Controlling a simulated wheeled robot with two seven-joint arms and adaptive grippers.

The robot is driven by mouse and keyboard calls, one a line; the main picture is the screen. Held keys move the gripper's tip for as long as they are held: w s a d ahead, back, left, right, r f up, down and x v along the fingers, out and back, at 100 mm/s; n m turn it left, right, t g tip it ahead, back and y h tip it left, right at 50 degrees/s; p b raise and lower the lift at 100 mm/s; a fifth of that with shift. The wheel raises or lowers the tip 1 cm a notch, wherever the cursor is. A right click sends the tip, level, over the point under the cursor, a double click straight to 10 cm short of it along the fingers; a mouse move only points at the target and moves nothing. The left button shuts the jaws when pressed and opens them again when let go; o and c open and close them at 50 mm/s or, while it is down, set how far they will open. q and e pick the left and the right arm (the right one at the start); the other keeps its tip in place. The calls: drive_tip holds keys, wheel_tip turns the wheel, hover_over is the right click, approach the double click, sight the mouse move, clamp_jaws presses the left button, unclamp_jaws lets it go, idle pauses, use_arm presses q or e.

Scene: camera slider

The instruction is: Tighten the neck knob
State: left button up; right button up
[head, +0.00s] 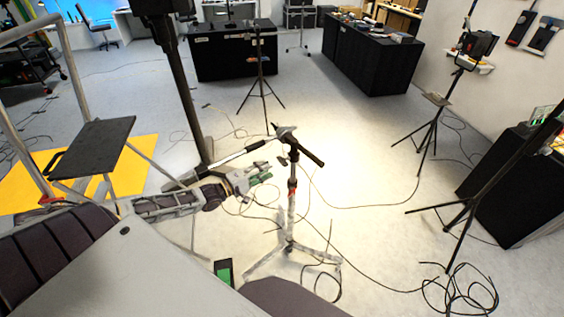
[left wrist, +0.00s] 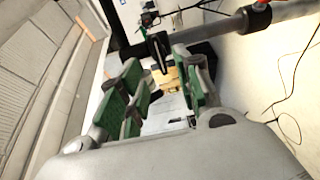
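A camera stand (head: 291,210) with a silvery pole and splayed legs stands in the middle of the head view. Its top carries a tilted bar with a black handle (head: 307,152). A small dark knob (head: 283,161) sits at the neck, below the head. My left gripper (head: 262,173) is just left of the pole, apart from it, with green finger pads. In the left wrist view its fingers (left wrist: 157,88) are spread with a gap between them. The pole (left wrist: 285,18) with a red collar comes in from the upper right; a black part (left wrist: 159,50) shows beyond the fingers. My right gripper is not in view.
Cables lie on the floor around the stand. A black light stand (head: 468,200) and a black case (head: 515,190) are at the right. Dark tables (head: 372,60) stand behind. A yellow mat (head: 135,175) is at the left. Floor between stand and tables is mostly open.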

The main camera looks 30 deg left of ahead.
sight(280, 162)
use_arm(q)
drive_tip(key=shift+x, duration=4.2)
drive_tip(key=shift+c, duration=0.4)
clamp_jaws()
